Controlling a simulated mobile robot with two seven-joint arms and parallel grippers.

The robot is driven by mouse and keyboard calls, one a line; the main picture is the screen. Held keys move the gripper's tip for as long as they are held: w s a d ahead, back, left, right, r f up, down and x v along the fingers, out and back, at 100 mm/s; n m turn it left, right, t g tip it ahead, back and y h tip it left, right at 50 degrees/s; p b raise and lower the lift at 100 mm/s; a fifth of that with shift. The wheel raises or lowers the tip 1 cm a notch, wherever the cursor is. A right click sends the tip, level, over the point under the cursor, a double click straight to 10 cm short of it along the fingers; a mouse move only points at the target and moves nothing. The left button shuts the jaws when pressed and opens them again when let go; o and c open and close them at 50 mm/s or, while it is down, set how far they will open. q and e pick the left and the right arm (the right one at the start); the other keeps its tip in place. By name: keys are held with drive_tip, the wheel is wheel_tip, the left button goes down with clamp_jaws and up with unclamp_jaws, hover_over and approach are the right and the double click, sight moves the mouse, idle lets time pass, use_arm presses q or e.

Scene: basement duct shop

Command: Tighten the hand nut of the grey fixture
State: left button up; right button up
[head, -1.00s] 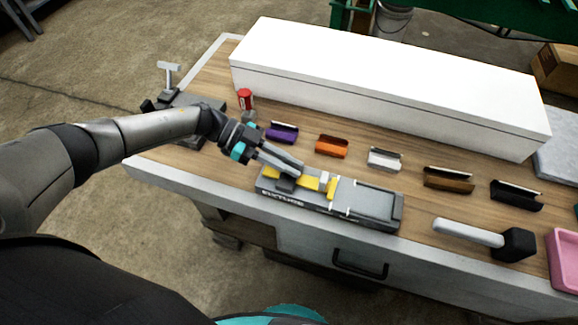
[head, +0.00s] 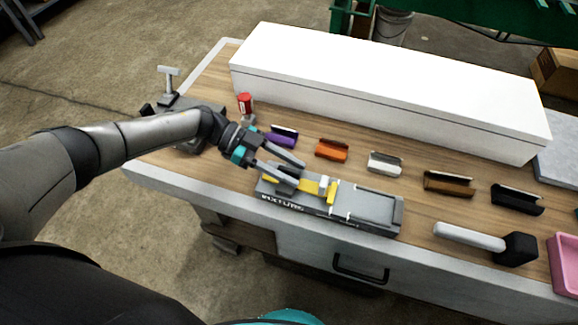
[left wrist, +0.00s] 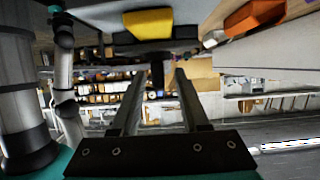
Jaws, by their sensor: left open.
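The grey fixture (head: 368,203) lies along the front edge of the bench, with a yellow bar (head: 309,185) and a yellow upright piece on top. My left gripper (head: 300,175) is open over the fixture's left end, one finger on each side of a small dark part there. In the left wrist view, a dark stem with a crossbar (left wrist: 157,68) stands between the open fingertips, with a yellow block (left wrist: 148,22) beyond it. The dark part may be the hand nut; the fingers partly hide it. I cannot tell whether they touch it. My right gripper is out of view.
Purple (head: 283,136), orange (head: 331,149), white (head: 385,162), brown (head: 449,184) and black (head: 517,198) channel pieces lie behind the fixture. A mallet (head: 470,237) lies to its right. A long white box (head: 390,90) fills the back. A red can (head: 245,103) and a vise (head: 180,103) stand left.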

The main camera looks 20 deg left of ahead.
use_arm(q)
drive_tip(key=shift+a, duration=0.15)
drive_tip(key=b+v, duration=0.2)
drive_tip(key=v, duration=1.3)
drive_tip(key=shift+r, duration=0.15)
